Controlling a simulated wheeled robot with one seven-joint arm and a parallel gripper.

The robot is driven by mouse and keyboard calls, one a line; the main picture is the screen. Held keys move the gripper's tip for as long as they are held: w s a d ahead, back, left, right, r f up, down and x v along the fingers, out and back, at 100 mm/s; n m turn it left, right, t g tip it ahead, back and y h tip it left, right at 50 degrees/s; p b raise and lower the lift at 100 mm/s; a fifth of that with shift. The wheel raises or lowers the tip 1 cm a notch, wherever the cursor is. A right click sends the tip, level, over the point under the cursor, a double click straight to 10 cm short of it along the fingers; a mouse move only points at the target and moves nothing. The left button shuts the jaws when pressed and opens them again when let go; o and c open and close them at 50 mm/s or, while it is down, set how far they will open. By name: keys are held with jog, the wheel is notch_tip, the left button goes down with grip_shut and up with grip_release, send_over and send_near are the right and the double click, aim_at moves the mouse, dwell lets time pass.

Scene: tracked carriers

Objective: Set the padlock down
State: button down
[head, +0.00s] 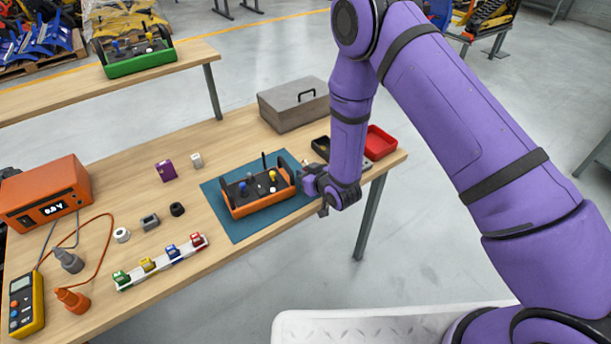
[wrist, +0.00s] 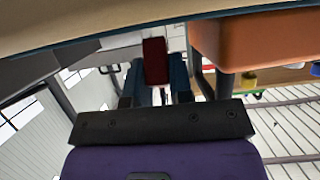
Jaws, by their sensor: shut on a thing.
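My gripper (head: 318,186) is beside the right end of the orange carrier (head: 262,204), near the front edge of the bench. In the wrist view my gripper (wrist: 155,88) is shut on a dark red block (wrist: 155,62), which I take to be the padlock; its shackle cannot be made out. The held padlock is not discernible in the head view. The orange carrier stands on a blue mat (head: 236,228) and holds several small knobs or parts, among them blue and yellow ones. It also shows close by at the upper right of the wrist view (wrist: 255,42).
A white rack (head: 140,275) with green, yellow, blue and red items lies front left. A grey lidded box (head: 285,112) stands behind the carrier; a red tray (head: 379,142) is at the right end. An orange meter unit (head: 42,193) is far left.

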jog(key=shift+f, duration=0.4)
jog(key=shift+f, duration=0.1)
jog(key=c, duration=1)
grip_release()
